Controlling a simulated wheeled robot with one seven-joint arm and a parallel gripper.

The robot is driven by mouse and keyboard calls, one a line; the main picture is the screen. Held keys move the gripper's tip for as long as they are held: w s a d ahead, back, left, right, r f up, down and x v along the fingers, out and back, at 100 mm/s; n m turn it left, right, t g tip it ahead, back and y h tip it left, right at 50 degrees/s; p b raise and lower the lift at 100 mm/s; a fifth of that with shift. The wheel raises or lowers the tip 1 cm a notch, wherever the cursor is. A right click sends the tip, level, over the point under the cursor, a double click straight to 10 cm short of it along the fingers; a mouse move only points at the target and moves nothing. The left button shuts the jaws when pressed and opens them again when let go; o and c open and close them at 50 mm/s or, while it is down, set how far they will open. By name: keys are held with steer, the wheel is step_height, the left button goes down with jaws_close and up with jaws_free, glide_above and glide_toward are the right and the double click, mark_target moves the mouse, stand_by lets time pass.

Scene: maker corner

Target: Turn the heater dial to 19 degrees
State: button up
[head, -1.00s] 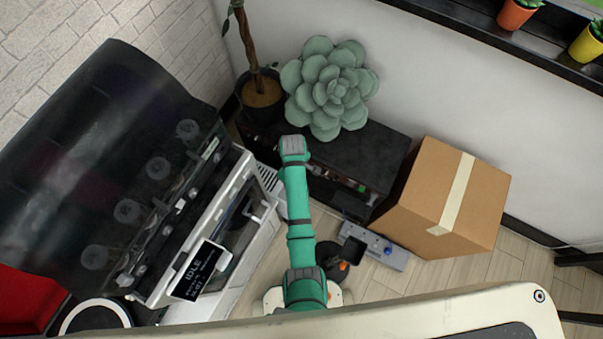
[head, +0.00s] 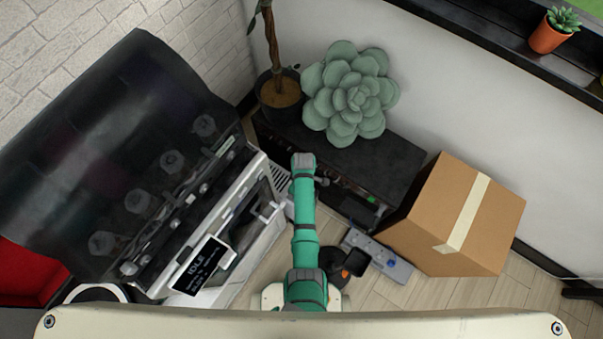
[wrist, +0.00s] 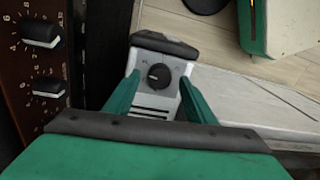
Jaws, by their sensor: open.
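The heater is a white body (wrist: 150,102) with slots and a dark grey top edge, seen in the wrist view. Its round black dial (wrist: 159,76) is near the picture's middle, with small marks around it too blurred to read. My gripper (wrist: 160,80) is open, with one green finger on each side of the dial in the picture. I cannot tell whether the fingers touch it. In the head view a white finned piece (head: 279,178) beside my arm looks like part of the heater. My arm hides the gripper and dial there.
A brown panel with black knobs (wrist: 42,34) is close on the left in the wrist view. In the head view, a machine with a dark lid (head: 110,150) stands left, a black cabinet (head: 400,150) behind, and a cardboard box (head: 440,205) right.

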steer(key=shift+f, duration=0.65)
steer(key=c, duration=1)
steer(key=m, duration=0.4)
steer(key=shift+w, duration=0.1)
steer(key=shift+c, duration=0.2)
steer(key=shift+d+m, duration=0.15)
steer(key=shift+m, duration=0.35)
steer(key=o, duration=1)
steer(key=shift+o, duration=0.2)
